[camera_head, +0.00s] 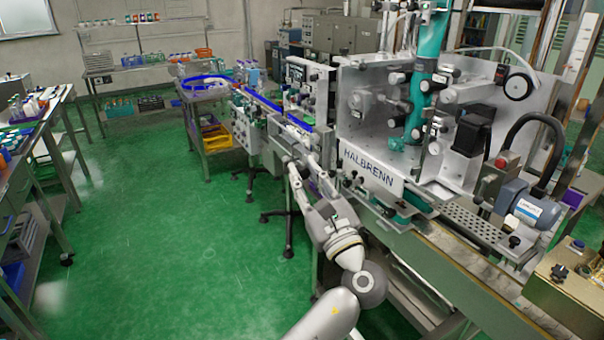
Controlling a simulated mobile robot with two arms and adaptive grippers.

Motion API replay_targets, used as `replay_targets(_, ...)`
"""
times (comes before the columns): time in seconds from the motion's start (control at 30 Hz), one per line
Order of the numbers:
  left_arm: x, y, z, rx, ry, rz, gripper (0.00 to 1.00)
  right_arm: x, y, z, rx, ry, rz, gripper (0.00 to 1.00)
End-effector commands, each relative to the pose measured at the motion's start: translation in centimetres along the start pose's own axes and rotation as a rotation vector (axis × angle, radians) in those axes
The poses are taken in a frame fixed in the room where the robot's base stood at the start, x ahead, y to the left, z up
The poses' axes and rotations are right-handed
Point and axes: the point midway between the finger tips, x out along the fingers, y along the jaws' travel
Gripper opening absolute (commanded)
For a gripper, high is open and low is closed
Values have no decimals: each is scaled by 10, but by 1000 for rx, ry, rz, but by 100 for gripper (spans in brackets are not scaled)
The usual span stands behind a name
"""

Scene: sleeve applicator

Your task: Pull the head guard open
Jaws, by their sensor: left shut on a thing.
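The sleeve machine's head guard (372,168) looks like a pale, partly see-through panel marked HALBRENN, in front of the teal column and rollers. My left gripper (303,164) is at the guard's left side, reaching up from the bottom middle. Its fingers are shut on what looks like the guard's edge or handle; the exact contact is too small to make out. The guard's angle is hard to tell from here. The teal column (428,65) stands behind it. My right gripper is not in view.
A conveyor (440,262) runs along the machine's front to the bottom right. A blue motor (527,204) sits right of the guard. A cart with a blue-rimmed tray (205,85) stands back left. Benches with bottles line the left. The green floor between is clear.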

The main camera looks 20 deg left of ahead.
Motion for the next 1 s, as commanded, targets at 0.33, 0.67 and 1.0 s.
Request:
replay_targets(0.33, 0, 0, 0, 1, 0, -2, 28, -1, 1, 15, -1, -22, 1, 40)
replay_targets(0.67, 0, 0, 0, 0, 0, -1, 44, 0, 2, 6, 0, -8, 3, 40)
replay_targets(1.0, -29, 0, -1, -1, 4, -3, 44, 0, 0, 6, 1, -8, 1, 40)
